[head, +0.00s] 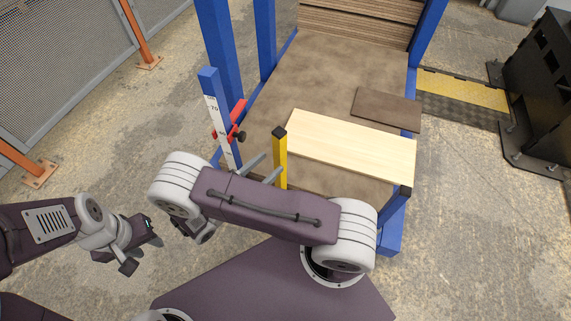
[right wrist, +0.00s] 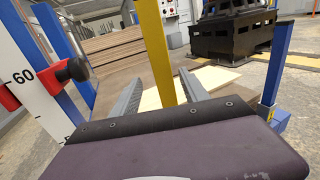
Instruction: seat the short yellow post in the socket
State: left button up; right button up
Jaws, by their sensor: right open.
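The short yellow post (head: 280,158) stands upright with a dark cap, at the near left of the rack's brown deck. It also shows in the right wrist view (right wrist: 157,45), rising between the two fingers. My right gripper (head: 273,162) is open, with one grey finger on each side of the post. Gaps to the fingers show in the right wrist view (right wrist: 161,78). The post's lower end is hidden behind my right arm, and I cannot make out the socket. My left gripper (head: 141,249) is open and empty over the floor at the left.
A pale board (head: 350,145) and a smaller brown board (head: 387,108) lie on the deck (head: 320,75). A blue upright with a white scale (head: 219,125) and red clamp (head: 238,112) stands just left of the post. A short blue corner post (head: 396,215) is at right.

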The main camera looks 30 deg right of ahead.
aim_at(276, 160)
jog(key=x, duration=0.3)
jog(key=shift+f+b, duration=0.1)
jog(key=shift+b, duration=0.25)
jog(key=shift+d+f, duration=0.1)
jog(key=shift+d, duration=0.05)
jog(key=d+b, duration=0.2)
jog(key=d+f, duration=0.1)
jog(key=d, duration=0.1)
jog(key=shift+w+d+b, duration=0.1)
jog(key=shift+w+b, duration=0.3)
jog(key=shift+w+d+r, duration=0.15)
jog(key=shift+d+r, duration=0.05)
jog(key=shift+d, duration=0.05)
grip_shut()
